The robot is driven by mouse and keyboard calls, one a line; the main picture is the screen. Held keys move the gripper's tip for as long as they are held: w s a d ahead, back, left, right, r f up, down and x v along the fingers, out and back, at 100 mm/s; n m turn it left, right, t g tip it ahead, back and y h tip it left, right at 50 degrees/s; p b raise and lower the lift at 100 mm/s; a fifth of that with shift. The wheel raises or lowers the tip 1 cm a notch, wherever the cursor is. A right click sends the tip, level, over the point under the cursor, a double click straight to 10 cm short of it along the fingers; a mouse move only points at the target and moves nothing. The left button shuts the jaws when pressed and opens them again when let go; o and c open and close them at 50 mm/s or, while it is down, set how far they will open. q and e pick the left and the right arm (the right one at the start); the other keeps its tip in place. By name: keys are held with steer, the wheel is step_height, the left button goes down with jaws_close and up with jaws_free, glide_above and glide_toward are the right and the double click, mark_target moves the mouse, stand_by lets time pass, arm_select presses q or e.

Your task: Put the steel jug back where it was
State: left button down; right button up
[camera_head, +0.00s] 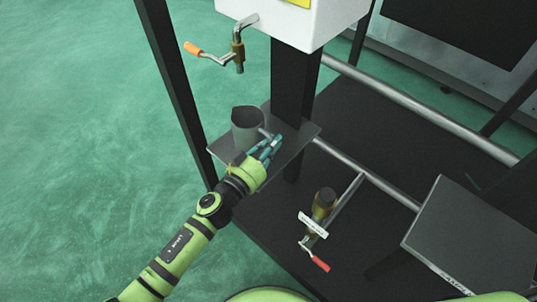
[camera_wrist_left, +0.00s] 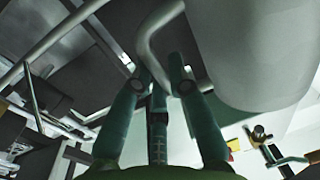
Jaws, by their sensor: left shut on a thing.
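The steel jug (camera_head: 247,128) is a grey cylinder with an open top, upright at the small grey plate (camera_head: 222,148) below the tap (camera_head: 238,52). My left gripper (camera_head: 270,147) is at the jug's right side, shut on its handle. In the left wrist view the jug (camera_wrist_left: 258,50) fills the upper right, and its bent handle (camera_wrist_left: 150,28) passes between the gripper's fingers (camera_wrist_left: 165,75). I cannot tell whether the jug's base touches the plate. My right gripper is not in view.
A white tank (camera_head: 300,22) above carries the tap with its orange lever (camera_head: 193,48). A dark post (camera_head: 288,100) stands right behind the plate. A brass valve (camera_head: 323,203) with a red lever (camera_head: 320,264) is lower right. A grey panel (camera_head: 470,235) is at far right.

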arm_select(q)
steer(key=shift+w+a+f, duration=0.2)
steer(key=shift+w, duration=0.1)
steer(key=shift+f+b, duration=0.3)
steer(key=shift+f, duration=0.1)
steer(key=shift+f+b, duration=0.9)
steer(key=shift+f, duration=0.7)
steer(key=c, duration=1.6)
jaws_free()
steer(key=shift+f, duration=0.2)
steer(key=o, duration=0.4)
